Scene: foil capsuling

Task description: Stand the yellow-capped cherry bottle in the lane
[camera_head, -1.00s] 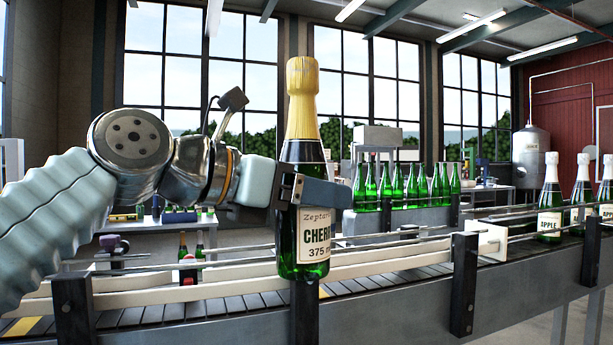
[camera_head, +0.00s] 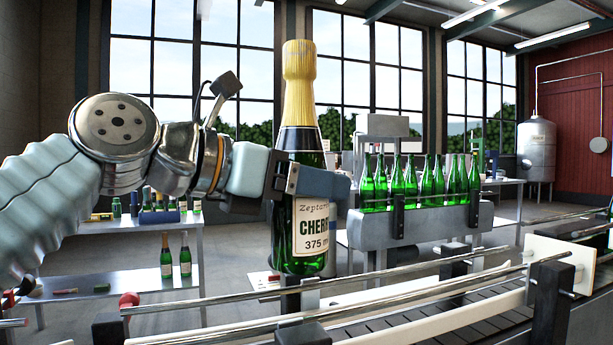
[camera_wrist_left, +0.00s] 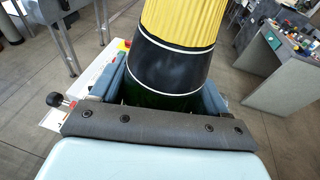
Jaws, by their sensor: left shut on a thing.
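The yellow-capped cherry bottle (camera_head: 299,235) is upright in my left gripper (camera_head: 318,185), in the middle of the head view. It has a yellow foil top, a black band and a cream label reading "CHER". The gripper is shut around its body just above the label. In the left wrist view the bottle (camera_wrist_left: 170,62) fills the space between the jaws of the gripper (camera_wrist_left: 165,105). The lane (camera_head: 420,328), a dark slatted conveyor between rails, runs along the bottom right. The bottle's base appears above the near rail; whether it touches anything I cannot tell. My right gripper is not in view.
Metal guide rails (camera_head: 340,308) and black posts (camera_head: 550,305) edge the lane. A white plate (camera_head: 560,262) stands across it at right. Several green bottles (camera_head: 420,185) stand on a conveyor behind. A shelf table (camera_head: 130,262) with bottles is at left.

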